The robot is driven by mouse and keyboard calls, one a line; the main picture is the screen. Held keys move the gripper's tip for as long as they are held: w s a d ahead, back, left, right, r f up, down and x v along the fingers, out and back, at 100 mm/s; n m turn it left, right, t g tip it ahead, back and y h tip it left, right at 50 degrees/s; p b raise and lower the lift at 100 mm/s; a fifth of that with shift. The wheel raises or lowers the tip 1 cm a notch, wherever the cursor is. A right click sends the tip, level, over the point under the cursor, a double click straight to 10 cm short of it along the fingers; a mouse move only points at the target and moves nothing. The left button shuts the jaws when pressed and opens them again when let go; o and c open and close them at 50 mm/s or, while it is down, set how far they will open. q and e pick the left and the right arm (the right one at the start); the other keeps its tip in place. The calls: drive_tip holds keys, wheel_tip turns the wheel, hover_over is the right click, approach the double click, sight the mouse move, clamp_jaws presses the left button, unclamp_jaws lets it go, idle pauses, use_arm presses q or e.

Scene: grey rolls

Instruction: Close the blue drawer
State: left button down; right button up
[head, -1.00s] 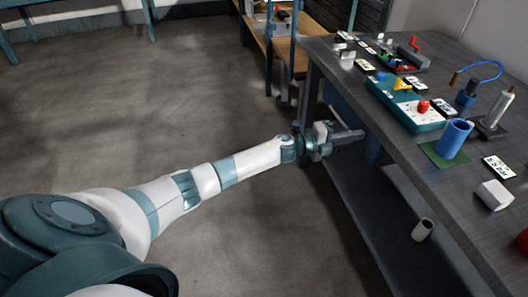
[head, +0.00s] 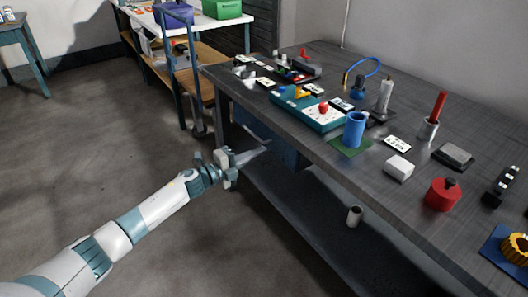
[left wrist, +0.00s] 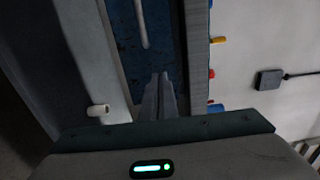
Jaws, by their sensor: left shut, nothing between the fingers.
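The blue drawer (head: 286,152) sits under the tabletop at its near left part, partly hidden by my left gripper in the head view. Its blue front (left wrist: 128,65) with a pale bar handle (left wrist: 141,24) shows in the left wrist view. How far it stands out is hard to tell. My left gripper (head: 264,150) is shut and empty, with its fingers pointing at the drawer front. Its fingertips (left wrist: 160,76) show close to the front in the left wrist view; whether they touch is unclear. My right gripper is not in view.
The dark workbench (head: 300,123) carries a teal tray (head: 290,103), a blue cup (head: 354,130), a red weight (head: 443,195) and several small parts. A grey roll (head: 354,215) stands on the lower shelf (head: 310,205). Open floor (head: 90,140) lies to the left.

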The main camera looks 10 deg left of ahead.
use_arm(q)
drive_tip(key=v, duration=0.8)
drive_tip(key=shift+f, duration=0.2)
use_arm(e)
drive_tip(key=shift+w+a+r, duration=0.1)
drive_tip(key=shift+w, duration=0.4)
use_arm(q)
drive_tip(key=shift+a, duration=0.1)
